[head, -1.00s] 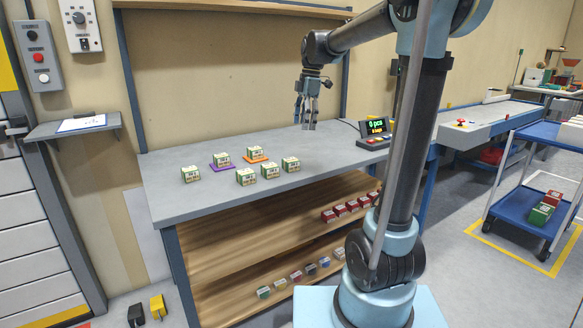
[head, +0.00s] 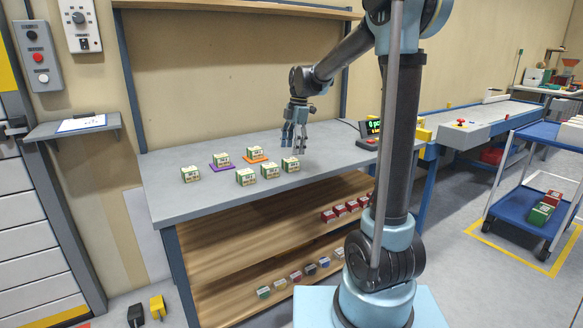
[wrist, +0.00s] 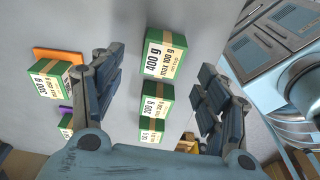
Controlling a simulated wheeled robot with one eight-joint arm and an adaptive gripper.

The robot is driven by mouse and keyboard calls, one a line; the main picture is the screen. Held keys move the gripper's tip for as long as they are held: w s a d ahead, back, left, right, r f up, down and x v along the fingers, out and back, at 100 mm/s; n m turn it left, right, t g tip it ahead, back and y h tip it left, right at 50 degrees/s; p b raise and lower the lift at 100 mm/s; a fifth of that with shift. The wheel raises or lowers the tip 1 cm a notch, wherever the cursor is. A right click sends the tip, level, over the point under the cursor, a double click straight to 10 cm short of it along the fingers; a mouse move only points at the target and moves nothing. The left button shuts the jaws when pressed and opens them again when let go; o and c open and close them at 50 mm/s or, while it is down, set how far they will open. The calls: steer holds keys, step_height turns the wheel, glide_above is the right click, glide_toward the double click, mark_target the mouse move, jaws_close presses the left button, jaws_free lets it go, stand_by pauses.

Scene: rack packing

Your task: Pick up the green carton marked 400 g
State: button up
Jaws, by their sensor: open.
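My gripper (head: 294,147) is open and empty, just above and behind that carton in the head view. In the wrist view the carton lies in the gap between my two open fingers (wrist: 160,75). I cannot tell how much height separates the fingertips from it.
A carton marked 200 g (wrist: 155,103) stands close beside it, with another carton (wrist: 151,130) beyond. A 300 g carton (wrist: 48,78) rests on an orange mat (wrist: 60,55); another carton (head: 222,159) is on a purple mat.

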mark_target(291, 159)
steer(key=shift+s+a+f, duration=0.1)
steer(key=shift+f, duration=1)
steer(key=shift+s+a+f, duration=0.1)
steer(key=shift+a+f, duration=0.05)
steer(key=shift+f, duration=0.95)
steer(key=shift+s+a+f, duration=0.1)
steer(key=shift+f, duration=1)
steer(key=c, duration=1.5)
